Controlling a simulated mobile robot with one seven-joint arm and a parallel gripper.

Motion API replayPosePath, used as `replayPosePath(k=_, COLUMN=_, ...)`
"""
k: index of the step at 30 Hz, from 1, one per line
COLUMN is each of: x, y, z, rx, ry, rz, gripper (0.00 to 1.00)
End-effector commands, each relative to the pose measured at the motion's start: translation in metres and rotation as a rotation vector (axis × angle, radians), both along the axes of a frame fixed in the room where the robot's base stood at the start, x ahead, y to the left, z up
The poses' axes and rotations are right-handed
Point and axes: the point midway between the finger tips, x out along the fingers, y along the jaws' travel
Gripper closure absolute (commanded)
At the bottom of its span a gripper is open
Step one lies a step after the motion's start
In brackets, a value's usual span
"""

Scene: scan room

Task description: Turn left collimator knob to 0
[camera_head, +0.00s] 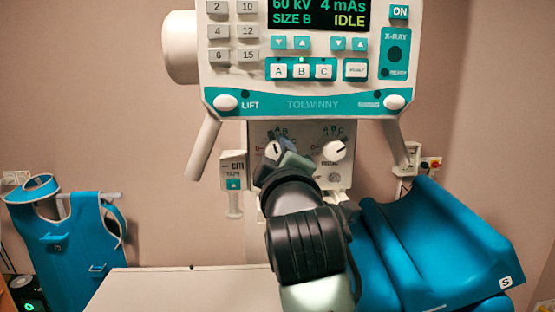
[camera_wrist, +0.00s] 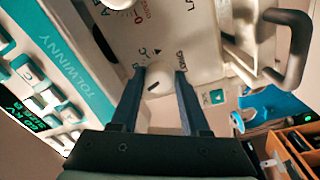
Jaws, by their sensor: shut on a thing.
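The left collimator knob (camera_head: 273,149) is white and sits on the pale panel below the X-ray console, partly hidden by my gripper in the head view. My gripper (camera_head: 277,152) reaches up to it from below. In the wrist view the knob (camera_wrist: 157,81) lies between the two dark fingers of my gripper (camera_wrist: 160,76), which is shut on it. A dark pointer line shows on the knob face. The scale around the knob is too small and partly covered to read its setting. The right collimator knob (camera_head: 335,149) stands beside it, clear of my gripper.
The console (camera_head: 300,100) with buttons and a display overhangs the panel. Slanted handles (camera_head: 203,148) flank it. A small grey knob (camera_head: 334,178) is below the right knob. A white table (camera_head: 180,290) lies in front; blue aprons (camera_head: 68,245) hang at left.

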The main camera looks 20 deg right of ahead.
Motion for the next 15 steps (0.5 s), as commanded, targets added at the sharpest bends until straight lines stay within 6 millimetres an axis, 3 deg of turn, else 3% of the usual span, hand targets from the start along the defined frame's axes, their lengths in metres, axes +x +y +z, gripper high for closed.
replayPosePath(k=15, x=-0.0004, y=-0.0017, z=-0.0007, rx=-0.475, ry=0.137, rz=-0.002, gripper=1.00)
